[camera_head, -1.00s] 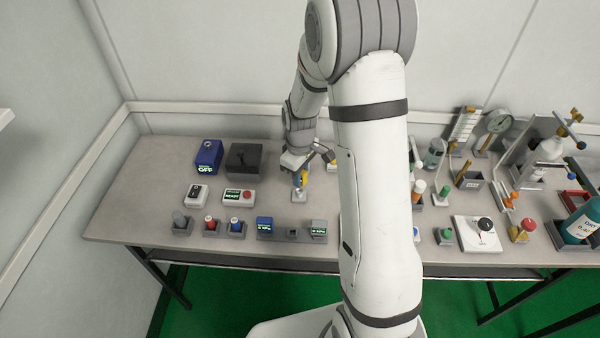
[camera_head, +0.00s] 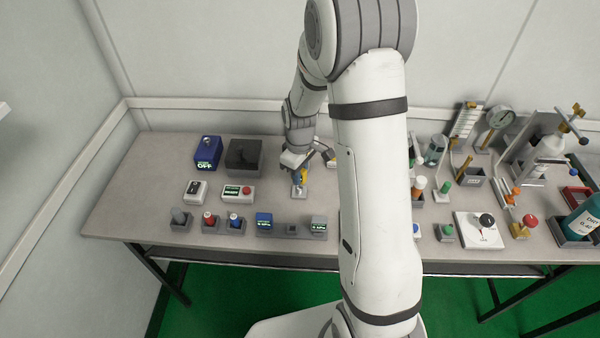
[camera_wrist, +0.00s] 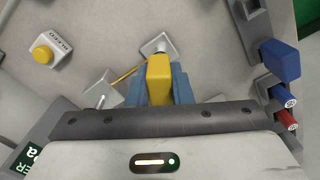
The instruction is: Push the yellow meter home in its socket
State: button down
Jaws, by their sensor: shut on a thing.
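The yellow meter (camera_head: 301,177) is between the fingers of my gripper (camera_head: 298,172), over the left middle of the table. In the wrist view the yellow meter (camera_wrist: 159,78) is clasped between the two blue-grey fingers of my gripper (camera_wrist: 160,92). A small pale square base (camera_head: 299,192) with a short grey round piece is right beside the meter's far end; whether they touch cannot be told. A small grey socket (camera_head: 292,230) stands empty in the front row, between a blue meter (camera_head: 264,221) and a grey meter (camera_head: 318,224).
Red and blue testers (camera_head: 235,222) stand in holders at the front left. A blue box (camera_head: 208,152), a dark box (camera_head: 244,157) and two small switch boxes (camera_head: 238,193) lie behind. My arm hides the table's middle. The right side is crowded, with a white joystick plate (camera_head: 478,232).

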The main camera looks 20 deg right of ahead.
jog(key=shift+f+b, duration=1.3)
jog(key=shift+f, duration=0.25)
dwell(0.4)
jog(key=c, duration=1.2)
grip_release()
jog(key=shift+r, duration=0.1)
notch_tip(320, 180, up, 8)
jog(key=shift+f, duration=0.15)
jog(key=s+r+m+t, duration=0.1)
jog(key=s+r+m, duration=0.3)
jog(key=s, duration=0.6)
jog(key=s+r+m+t+p, duration=0.1)
jog(key=s+r+m, duration=0.3)
jog(key=s+r, duration=0.5)
jog(key=shift+s+r+t, duration=0.2)
jog(key=shift+s+t, duration=0.1)
jog(key=shift+s, duration=0.7)
